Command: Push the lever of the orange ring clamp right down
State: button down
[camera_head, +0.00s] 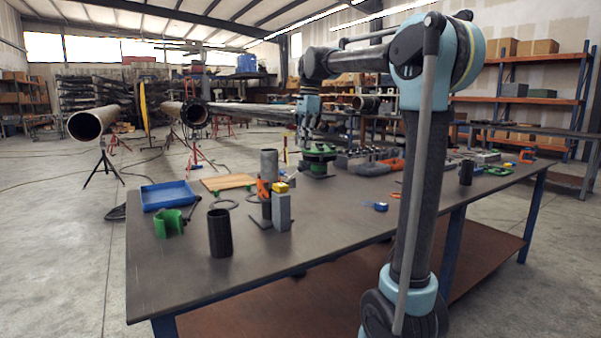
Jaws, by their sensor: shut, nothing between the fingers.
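A small orange piece (263,189) stands at the top of a short dark cylinder near the middle of the table. It may be the orange ring clamp, but it is too small to make out a ring or the lever's position. My gripper (304,142) points down above the table, farther back and to the right of this piece. It is shut and empty, and apart from the orange piece. A green round flange (319,153) on a stand is just beside and below my gripper; I cannot tell whether they touch.
A dark tube (219,233), a green half-shell (168,223) and a blue tray (168,195) are at left. Other orange items (390,166) lie farther right. The table's (330,240) front middle is largely clear.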

aim_at(302, 171)
jog(key=shift+a+f, duration=0.1)
jog(key=shift+a, duration=0.05)
jog(key=shift+s+a+f, duration=0.1)
jog(key=shift+a+f, duration=0.05)
jog(key=shift+f, duration=1.55)
jog(key=shift+s+a+f, duration=0.1)
jog(key=shift+a+f, duration=0.05)
jog(key=shift+f, duration=1.55)
jog(key=shift+f, duration=2.15)
jog(key=d, duration=0.1)
jog(key=w+d+r, duration=0.1)
jog(key=shift+w+d, duration=0.1)
jog(key=shift+d, duration=0.25)
